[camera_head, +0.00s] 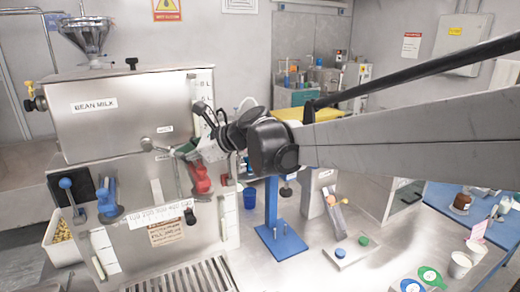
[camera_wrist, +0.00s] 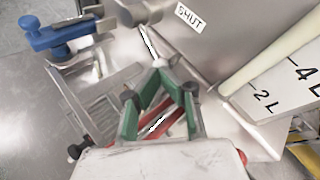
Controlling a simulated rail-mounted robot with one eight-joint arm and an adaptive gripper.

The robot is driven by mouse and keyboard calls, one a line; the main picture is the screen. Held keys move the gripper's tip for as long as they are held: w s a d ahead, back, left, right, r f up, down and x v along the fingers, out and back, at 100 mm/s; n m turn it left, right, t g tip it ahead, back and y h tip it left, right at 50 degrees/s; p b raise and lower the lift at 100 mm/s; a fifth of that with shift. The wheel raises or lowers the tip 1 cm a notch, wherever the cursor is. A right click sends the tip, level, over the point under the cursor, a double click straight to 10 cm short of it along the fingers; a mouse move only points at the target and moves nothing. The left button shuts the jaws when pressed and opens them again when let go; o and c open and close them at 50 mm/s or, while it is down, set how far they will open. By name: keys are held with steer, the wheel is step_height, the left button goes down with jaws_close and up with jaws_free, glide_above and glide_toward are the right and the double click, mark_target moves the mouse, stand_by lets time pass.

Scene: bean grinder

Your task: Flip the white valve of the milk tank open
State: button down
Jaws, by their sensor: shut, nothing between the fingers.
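The milk tank (camera_head: 120,112), a steel box labelled BEAN MILK, stands left of centre in the head view. Its valve (camera_head: 147,144) sits low on the front, beside a SHUT label, with a thin pale lever pointing right and slightly down. In the wrist view the round valve hub (camera_wrist: 143,10) is at the top, and the thin lever (camera_wrist: 149,43) runs down from it toward my fingertips. My gripper (camera_wrist: 160,64) has its green fingers together and empty, with the tips close to the lever's end; I cannot tell whether they touch. It also shows in the head view (camera_head: 178,151).
A red handle (camera_head: 200,177) hangs just below my gripper, partly behind my fingers in the wrist view. A blue valve (camera_head: 108,199) is at the lower left. A blue stand (camera_head: 272,215) and a blue cup (camera_head: 249,198) are to the right. A slotted drain tray (camera_head: 185,278) lies below.

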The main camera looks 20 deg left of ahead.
steer(key=shift+s+a+f+b, duration=0.1)
steer(key=shift+f+b, duration=0.25)
steer(key=shift+f, duration=0.15)
stand_by(0.5)
steer(key=shift+r+p, duration=0.35)
steer(key=shift+r, duration=0.4)
steer(key=d+r+b, duration=0.1)
steer(key=d+r, duration=0.1)
steer(key=d, duration=1.1)
steer(key=shift+d, duration=0.35)
steer(key=shift+s+r, duration=0.1)
